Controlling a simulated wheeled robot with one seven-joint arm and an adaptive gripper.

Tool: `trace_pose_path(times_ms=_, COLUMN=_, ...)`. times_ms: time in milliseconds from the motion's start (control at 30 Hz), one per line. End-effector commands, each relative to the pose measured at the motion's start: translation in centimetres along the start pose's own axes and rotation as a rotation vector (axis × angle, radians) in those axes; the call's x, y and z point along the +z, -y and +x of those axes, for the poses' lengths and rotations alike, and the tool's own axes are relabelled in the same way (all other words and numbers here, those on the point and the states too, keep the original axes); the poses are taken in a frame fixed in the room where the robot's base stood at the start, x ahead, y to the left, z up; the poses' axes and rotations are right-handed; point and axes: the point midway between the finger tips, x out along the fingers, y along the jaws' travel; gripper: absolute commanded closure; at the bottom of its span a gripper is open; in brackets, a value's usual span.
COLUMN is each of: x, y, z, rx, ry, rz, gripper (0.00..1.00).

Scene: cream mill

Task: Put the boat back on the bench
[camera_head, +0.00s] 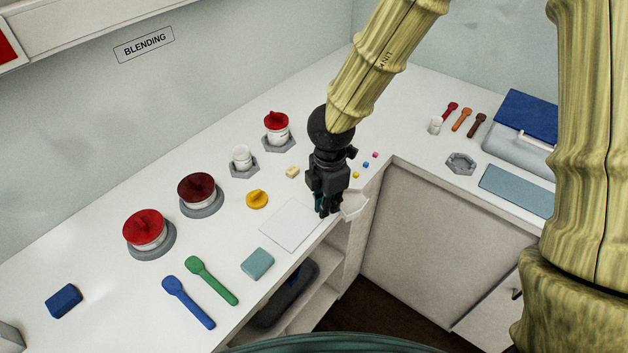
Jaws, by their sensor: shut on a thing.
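My gripper (328,211) points down near the bench's front edge, by the inner corner. It is shut on a small white weighing boat (354,204), which shows to the right of the fingers. The boat's left part is hidden behind the fingers. The boat appears to overlap the edge of the white bench (225,265); I cannot tell its exact height from this view. A white square sheet (290,226) lies flat on the bench just left of the gripper.
A yellow lid (257,199), a teal block (257,263), green (212,280) and blue (188,302) scoops lie left. Red-lidded jars (149,230) stand behind. Small coloured cubes (366,165) lie right of the gripper. Open shelves (318,290) sit below the edge.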

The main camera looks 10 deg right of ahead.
Motion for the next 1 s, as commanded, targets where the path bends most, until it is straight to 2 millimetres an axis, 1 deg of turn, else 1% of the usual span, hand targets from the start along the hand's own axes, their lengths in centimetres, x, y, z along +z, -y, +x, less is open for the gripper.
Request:
trace_pose_path(times_ms=33, x=0.2, y=-1.0, z=-0.2, rx=-0.001, ry=0.000, rz=0.001, gripper=1.00)
trace_pose_path(times_ms=300, x=0.9, y=-5.9, z=0.2, rx=-0.001, ry=0.001, rz=0.002, gripper=1.00)
trace_pose_path(times_ms=500, x=1.4, y=-8.7, z=0.7, rx=-0.001, ry=0.000, rz=0.001, gripper=1.00)
trace_pose_path(times_ms=733, x=1.5, y=-9.9, z=0.9, rx=-0.001, ry=0.001, rz=0.001, gripper=1.00)
trace_pose_path(times_ms=800, x=1.6, y=-10.6, z=0.8, rx=0.000, ry=0.001, rz=0.001, gripper=1.00)
trace_pose_path(times_ms=1000, x=1.6, y=-10.4, z=3.1, rx=-0.003, ry=0.002, rz=0.000, gripper=1.00)
